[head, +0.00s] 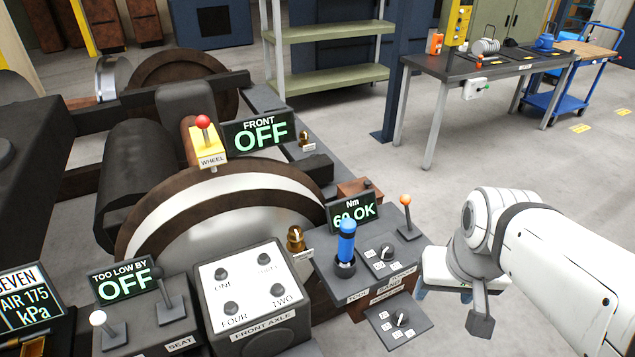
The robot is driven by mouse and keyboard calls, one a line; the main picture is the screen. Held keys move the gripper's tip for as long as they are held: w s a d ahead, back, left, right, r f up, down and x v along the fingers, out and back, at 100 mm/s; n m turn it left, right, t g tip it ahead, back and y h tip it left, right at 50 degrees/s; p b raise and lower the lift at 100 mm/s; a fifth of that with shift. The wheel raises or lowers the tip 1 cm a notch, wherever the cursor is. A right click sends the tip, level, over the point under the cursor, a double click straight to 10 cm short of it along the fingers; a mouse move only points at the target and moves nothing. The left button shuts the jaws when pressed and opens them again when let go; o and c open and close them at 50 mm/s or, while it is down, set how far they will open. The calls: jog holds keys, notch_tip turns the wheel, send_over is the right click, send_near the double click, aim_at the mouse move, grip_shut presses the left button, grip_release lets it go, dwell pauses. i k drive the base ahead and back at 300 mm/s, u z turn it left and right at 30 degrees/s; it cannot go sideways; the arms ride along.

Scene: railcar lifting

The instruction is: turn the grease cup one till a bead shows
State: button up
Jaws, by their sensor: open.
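Two brass grease cups show. The nearer brass cup (296,240) stands beside the big wheel, behind the front axle box, with a small label next to it. The farther brass cup (304,139) stands on the dark frame beyond the wheel, right of the FRONT display, also with a small label. I cannot read either label, so I cannot tell which is cup one. No bead can be made out on either. My gripper (444,293) is open, pointing down at the right, well right of the nearer cup and apart from it. Its fingers are partly hidden by my arm.
The front axle box (246,292) has several dark knobs. A blue-handled lever (346,244), an Nm display (353,212) reading 60 OK and an orange-knobbed lever (406,213) stand between the nearer cup and my gripper. A workbench (455,68) stands behind; floor is clear there.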

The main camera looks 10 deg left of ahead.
aim_at(295, 235)
jog(key=z, duration=0.05)
jog(key=k, duration=0.9)
jog(key=u, duration=0.8)
jog(key=i, duration=1.25)
jog(key=u, duration=0.3)
